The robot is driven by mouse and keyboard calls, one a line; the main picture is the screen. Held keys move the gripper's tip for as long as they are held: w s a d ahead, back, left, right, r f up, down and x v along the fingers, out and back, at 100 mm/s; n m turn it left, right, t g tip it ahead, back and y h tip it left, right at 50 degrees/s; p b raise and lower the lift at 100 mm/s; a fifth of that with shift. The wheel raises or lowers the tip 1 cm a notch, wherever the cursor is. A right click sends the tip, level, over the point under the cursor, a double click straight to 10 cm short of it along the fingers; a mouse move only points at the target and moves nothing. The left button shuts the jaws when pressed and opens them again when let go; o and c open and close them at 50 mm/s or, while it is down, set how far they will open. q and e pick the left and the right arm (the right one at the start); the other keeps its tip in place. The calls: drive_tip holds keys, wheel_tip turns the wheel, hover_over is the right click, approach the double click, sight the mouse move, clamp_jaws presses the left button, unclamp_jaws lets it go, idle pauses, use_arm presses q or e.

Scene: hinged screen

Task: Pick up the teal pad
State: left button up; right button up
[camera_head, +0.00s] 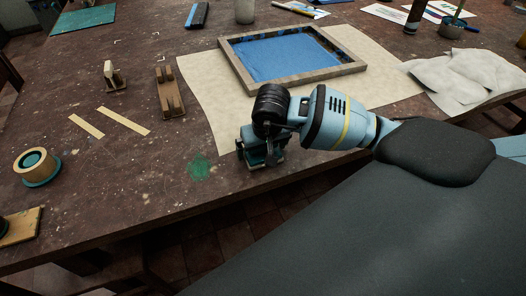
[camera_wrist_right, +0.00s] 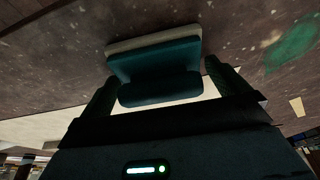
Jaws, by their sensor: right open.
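The teal pad (camera_wrist_right: 155,68) shows in the right wrist view, a teal block with a thicker rounded part facing me and a pale layer at its far side. My right gripper (camera_wrist_right: 162,88) is open, with one finger to each side of the pad; gaps show beside it. In the head view my right gripper (camera_head: 263,155) points down at the front edge of the table, and a bit of teal shows among its fingers; the pad is mostly hidden there. My left gripper is not in view.
The brown table (camera_head: 130,180) ends just in front of the gripper. A wooden-framed blue screen (camera_head: 290,60) lies on cream paper (camera_head: 205,95) behind it. A wooden holder (camera_head: 168,92), a tape roll (camera_head: 36,165) and a green stain (camera_head: 199,167) are to the left.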

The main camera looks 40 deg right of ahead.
drive_tip(key=shift+c, duration=0.4)
drive_tip(key=c, duration=0.7)
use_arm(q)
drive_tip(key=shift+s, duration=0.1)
use_arm(e)
drive_tip(key=shift+o, duration=0.2)
drive_tip(key=shift+r, duration=0.45)
drive_tip(key=r, duration=0.2)
drive_tip(key=shift+a+r, duration=0.3)
drive_tip(key=shift+r, duration=0.05)
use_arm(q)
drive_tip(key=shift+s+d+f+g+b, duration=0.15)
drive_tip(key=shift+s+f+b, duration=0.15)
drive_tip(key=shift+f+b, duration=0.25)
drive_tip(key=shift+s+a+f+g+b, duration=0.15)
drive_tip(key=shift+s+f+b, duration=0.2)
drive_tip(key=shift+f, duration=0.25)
use_arm(e)
drive_tip(key=s+a, duration=0.3)
drive_tip(key=a, duration=0.4)
drive_tip(key=s+a+r, duration=0.1)
drive_tip(key=s+a, duration=0.2)
drive_tip(key=a, duration=0.4)
drive_tip(key=shift+r, duration=0.2)
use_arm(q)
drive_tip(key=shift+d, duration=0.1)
use_arm(e)
drive_tip(key=shift+s, duration=0.1)
